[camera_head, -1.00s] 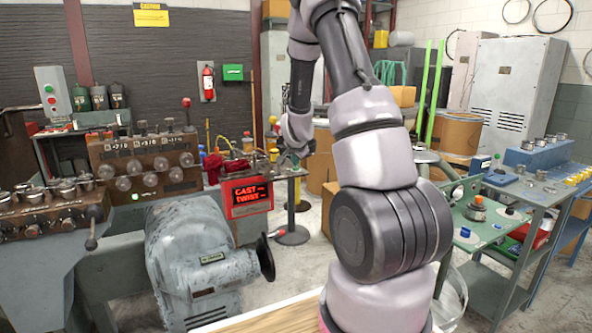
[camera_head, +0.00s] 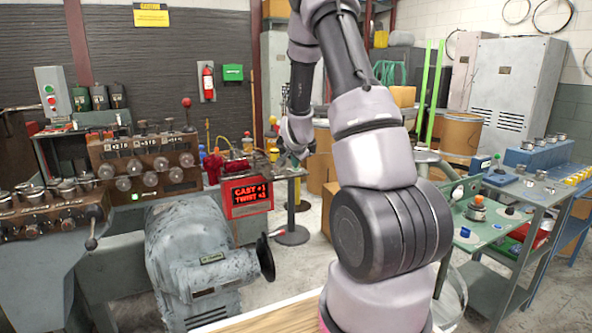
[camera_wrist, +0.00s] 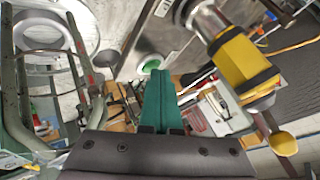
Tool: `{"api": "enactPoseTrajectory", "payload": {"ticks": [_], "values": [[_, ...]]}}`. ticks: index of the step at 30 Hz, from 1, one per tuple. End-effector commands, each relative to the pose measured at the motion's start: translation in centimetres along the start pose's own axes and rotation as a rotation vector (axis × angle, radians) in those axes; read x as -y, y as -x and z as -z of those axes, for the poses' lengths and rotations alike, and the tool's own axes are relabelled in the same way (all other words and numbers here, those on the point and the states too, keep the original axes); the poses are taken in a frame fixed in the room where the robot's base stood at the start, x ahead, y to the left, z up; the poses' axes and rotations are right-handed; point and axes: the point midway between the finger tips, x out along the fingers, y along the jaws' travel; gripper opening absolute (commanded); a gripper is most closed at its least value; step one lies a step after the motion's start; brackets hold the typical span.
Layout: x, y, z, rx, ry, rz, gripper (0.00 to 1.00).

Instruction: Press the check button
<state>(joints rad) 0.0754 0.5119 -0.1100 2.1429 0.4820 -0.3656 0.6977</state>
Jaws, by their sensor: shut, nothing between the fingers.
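My gripper (camera_wrist: 159,78) is shut and empty, its green fingers together. In the wrist view a round green button (camera_wrist: 151,66) on a metal box face lies right at the fingertips; I take it as the check button. I cannot tell whether the fingertips touch it. In the head view my gripper (camera_head: 285,158) is small, beside the bench behind the red display box (camera_head: 246,211); the button cannot be made out there. The display shows red CAST and TWIST lines, each with a small value after it.
In the wrist view a yellow and metal fitting (camera_wrist: 243,62) stands close to the right of the fingers. A metal frame (camera_wrist: 80,75) is at left. In the head view a grey motor housing (camera_head: 200,262) and a green table (camera_head: 490,232) stand nearer.

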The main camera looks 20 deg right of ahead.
Motion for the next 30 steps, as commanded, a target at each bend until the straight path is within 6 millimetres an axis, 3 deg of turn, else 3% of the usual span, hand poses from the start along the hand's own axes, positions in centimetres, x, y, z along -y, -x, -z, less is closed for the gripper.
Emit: {"api": "enactPoseTrajectory", "payload": {"ticks": [30], "values": [[1.0, 1.4, 1.0, -0.001, 0.001, 0.000, 0.00]]}}
